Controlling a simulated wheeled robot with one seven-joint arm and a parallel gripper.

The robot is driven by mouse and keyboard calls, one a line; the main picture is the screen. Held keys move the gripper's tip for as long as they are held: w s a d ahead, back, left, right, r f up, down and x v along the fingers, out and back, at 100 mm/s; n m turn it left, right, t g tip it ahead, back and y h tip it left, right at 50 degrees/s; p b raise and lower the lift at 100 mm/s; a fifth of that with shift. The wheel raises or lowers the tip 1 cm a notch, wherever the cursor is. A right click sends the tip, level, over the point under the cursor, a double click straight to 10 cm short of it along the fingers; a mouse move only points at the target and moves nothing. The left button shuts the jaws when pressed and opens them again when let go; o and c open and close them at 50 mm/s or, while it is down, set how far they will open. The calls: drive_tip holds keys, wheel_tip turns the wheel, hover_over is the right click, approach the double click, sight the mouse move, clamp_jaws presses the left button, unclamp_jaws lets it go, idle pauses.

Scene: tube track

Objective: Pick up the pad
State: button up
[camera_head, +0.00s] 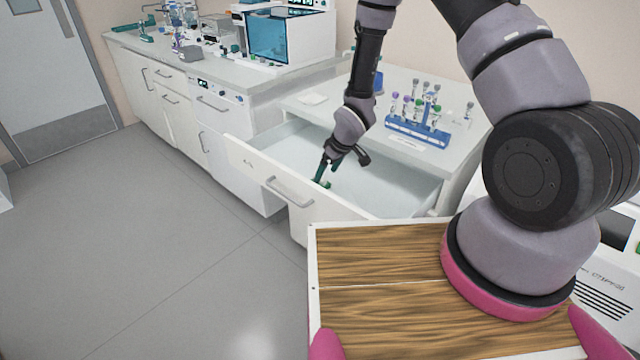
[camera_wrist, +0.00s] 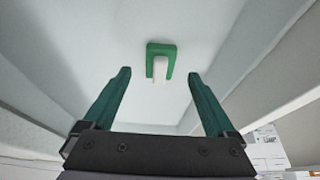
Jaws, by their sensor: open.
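A small green piece with a white middle (camera_wrist: 161,52), which looks like the pad, lies on the floor of the open drawer. In the wrist view it is upper centre, ahead of and between the two green fingers. My gripper (camera_wrist: 160,75) is open, with nothing between its fingers. In the head view my gripper (camera_head: 322,172) reaches down into the open white drawer (camera_head: 270,188). A bit of green (camera_head: 322,184) shows at the fingertips there, and I cannot tell the pad apart from the fingers.
The drawer walls stand on both sides of my gripper. Above the drawer, the counter holds a blue rack (camera_head: 417,131) with several capped tubes. A longer bench (camera_head: 200,68) with lab equipment runs to the left. The grey floor (camera_head: 150,240) at left is clear.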

drive_tip(key=x, duration=0.4)
drive_tip(key=shift+w+a+f, duration=0.2)
drive_tip(key=shift+w+a, duration=0.15)
drive_tip(key=c, duration=1.4)
drive_tip(key=shift+r, duration=0.1)
wheel_tip(320, 180, up, 10)
drive_tip(key=shift+f, duration=0.1)
